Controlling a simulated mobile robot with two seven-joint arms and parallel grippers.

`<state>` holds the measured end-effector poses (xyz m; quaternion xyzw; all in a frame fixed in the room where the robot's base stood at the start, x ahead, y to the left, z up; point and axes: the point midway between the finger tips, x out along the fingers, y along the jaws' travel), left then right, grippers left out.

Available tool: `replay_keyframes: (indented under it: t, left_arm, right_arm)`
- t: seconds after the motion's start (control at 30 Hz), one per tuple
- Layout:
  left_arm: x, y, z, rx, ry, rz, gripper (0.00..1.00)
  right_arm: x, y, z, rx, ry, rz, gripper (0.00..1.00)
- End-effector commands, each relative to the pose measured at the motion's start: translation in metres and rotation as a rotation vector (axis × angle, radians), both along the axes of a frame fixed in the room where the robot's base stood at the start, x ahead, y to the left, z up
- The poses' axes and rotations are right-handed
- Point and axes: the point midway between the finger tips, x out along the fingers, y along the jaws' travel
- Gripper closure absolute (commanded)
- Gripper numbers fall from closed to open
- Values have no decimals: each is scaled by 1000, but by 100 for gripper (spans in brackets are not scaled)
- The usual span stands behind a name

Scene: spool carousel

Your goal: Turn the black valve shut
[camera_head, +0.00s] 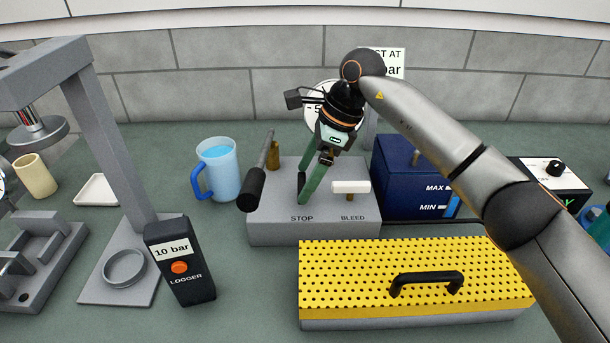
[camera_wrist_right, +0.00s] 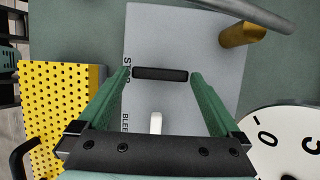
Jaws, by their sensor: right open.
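The black valve (camera_head: 301,184) is a short bar handle on a grey block (camera_head: 314,230), above the word STOP. My right gripper (camera_head: 315,186) is open and points down over it, hiding part of it. In the right wrist view the black valve (camera_wrist_right: 160,74) lies crosswise between the two green fingertips, one close to each end. I cannot tell whether they touch it. A white handle (camera_head: 350,187) above BLEED sits just right of the gripper, turned at right angles to the black one. My left gripper is not in view.
A lever with a black grip (camera_head: 252,188) and a brass fitting (camera_head: 273,156) are left of the valve. The gauge and sign (camera_head: 394,58) behind are partly hidden by my arm. A yellow perforated cover (camera_head: 350,290) is in front, a blue tank (camera_head: 398,180) right, a blue mug (camera_head: 218,168) left.

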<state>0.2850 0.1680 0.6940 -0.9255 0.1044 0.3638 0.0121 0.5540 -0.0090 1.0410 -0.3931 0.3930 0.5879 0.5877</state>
Motion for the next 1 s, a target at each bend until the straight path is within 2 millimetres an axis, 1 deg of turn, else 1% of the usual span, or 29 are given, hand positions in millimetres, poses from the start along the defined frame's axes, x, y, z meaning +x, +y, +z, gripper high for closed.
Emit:
replay_keyframes:
  t: [0.03,0.13,0.4,0.43,0.9,0.97,1.0]
  left_arm:
    - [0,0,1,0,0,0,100]
    - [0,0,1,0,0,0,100]
    - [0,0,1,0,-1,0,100]
    - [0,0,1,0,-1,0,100]
    - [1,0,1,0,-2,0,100]
    - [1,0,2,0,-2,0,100]
    - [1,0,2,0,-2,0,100]
  right_arm:
    - [0,2,-4,0,2,1,0]
    - [0,4,-9,1,0,0,0]
    - [0,4,-11,1,0,0,0]
    - [0,4,-11,1,0,0,1]
    - [0,4,-10,1,0,0,54]
    - [0,4,-10,1,0,0,61]
    - [0,4,-10,1,0,0,62]
